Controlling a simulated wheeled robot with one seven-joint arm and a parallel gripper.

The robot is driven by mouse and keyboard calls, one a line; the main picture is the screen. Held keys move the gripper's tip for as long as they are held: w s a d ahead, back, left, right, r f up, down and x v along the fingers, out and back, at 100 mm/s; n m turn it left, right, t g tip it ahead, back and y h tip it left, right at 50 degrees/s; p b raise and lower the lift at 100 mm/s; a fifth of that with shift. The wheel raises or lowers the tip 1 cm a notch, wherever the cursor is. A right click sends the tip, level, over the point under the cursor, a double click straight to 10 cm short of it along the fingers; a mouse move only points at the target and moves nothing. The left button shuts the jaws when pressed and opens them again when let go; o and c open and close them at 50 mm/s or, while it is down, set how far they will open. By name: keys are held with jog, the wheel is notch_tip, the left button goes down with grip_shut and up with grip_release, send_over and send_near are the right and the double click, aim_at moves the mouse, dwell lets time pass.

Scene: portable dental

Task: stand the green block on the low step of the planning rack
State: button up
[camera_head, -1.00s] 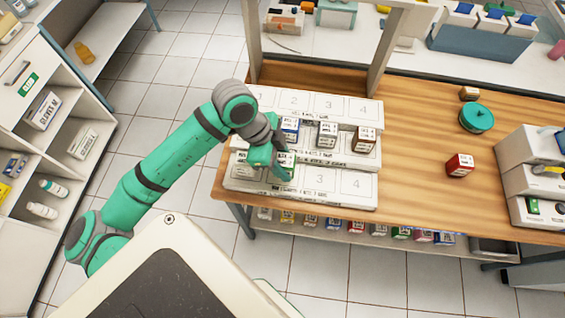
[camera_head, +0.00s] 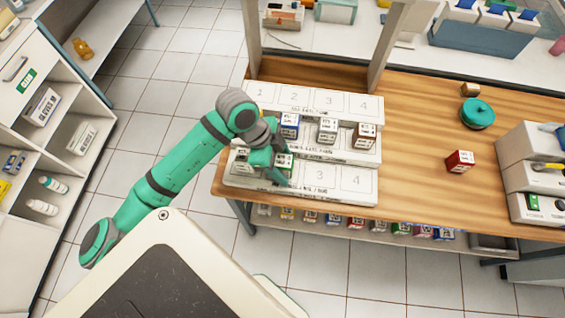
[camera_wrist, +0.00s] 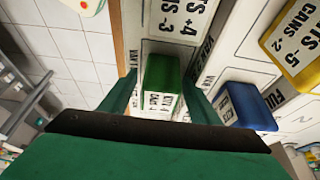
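The green block (camera_wrist: 162,78) is between my two fingers in the wrist view, with a visible gap on each side. In the head view it (camera_head: 286,160) shows partly behind my gripper (camera_head: 268,166), at the left part of the low step, near its second place. Its base is hidden, so I cannot fully tell how it rests. My gripper (camera_wrist: 160,98) is open around it. The planning rack (camera_head: 330,185) is white and stepped; the low step is at the front, with places 3 and 4 bare.
A red block (camera_head: 460,161) and a green round pot (camera_head: 477,114) are on the table to the right. A wooden upright frame rises behind the rack.

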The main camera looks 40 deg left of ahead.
jog(key=v, duration=1.2)
jog(key=shift+w+r, duration=0.15)
jog(key=shift+r, duration=0.05)
dwell(1.4)
